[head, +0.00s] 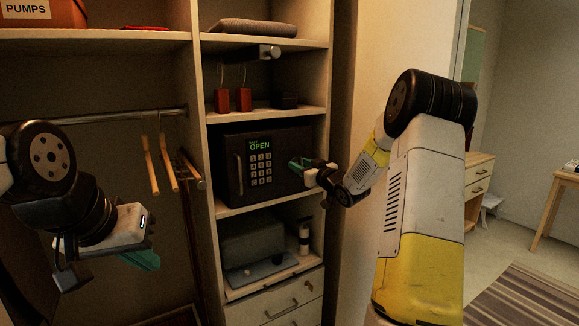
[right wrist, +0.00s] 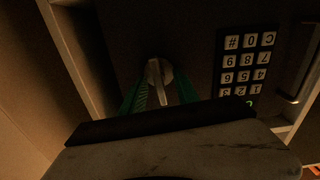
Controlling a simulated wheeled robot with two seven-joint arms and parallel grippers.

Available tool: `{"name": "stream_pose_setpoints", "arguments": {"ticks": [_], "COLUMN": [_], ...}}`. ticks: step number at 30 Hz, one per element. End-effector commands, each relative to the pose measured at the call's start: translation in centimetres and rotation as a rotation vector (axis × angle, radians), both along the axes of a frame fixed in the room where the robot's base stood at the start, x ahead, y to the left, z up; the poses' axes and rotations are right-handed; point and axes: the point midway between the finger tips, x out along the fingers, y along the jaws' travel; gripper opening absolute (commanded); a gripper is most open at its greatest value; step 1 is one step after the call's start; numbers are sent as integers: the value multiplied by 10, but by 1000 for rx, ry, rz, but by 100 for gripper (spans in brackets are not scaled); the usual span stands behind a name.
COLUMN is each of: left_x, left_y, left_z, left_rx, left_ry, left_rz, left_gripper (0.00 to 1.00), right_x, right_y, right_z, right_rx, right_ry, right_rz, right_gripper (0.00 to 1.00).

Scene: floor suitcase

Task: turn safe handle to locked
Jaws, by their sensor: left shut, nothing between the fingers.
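The dark safe (head: 222,150) sits on a middle shelf of the closet, its front showing a green "OPEN" display (head: 260,146) and a keypad (head: 261,169). A pale turning handle (right wrist: 156,76) is on the safe's front beside the keypad in the right wrist view; my gripper hides it in the head view. My right gripper (head: 300,164) is at this handle, its green fingers (right wrist: 152,95) on either side of it. I cannot tell whether they press on it. My left gripper (head: 146,261) is shut and empty, low at the left, away from the safe.
A vertical bar (head: 239,175) is on the safe's left front. Shelf walls stand close on both sides of the safe. Hangers (head: 151,166) hang from a rail at the left. Red items (head: 243,100) stand on the shelf above; a grey box (head: 250,243) is below.

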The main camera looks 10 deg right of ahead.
Motion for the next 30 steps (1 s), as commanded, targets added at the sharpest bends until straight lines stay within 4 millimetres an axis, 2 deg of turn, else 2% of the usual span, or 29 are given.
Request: {"name": "stream_pose_setpoints", "arguments": {"ticks": [2,7,8,20,30], "left_x": [0,0,0,0,0], "left_y": [0,0,0,0,0], "left_z": [0,0,0,0,0], "left_rx": [0,0,0,0,0], "left_ry": [0,0,0,0,0], "left_rz": [0,0,0,0,0], "left_gripper": [0,0,0,0,0], "right_x": [0,0,0,-1,-1], "right_y": [0,0,0,0,2], "right_z": [0,0,0,0,0], "right_rx": [0,0,0,-33,-237], "right_ry": [0,0,0,-12,-86], "right_rz": [0,0,0,0,0], "right_gripper": [35,2,0,0,0]}}
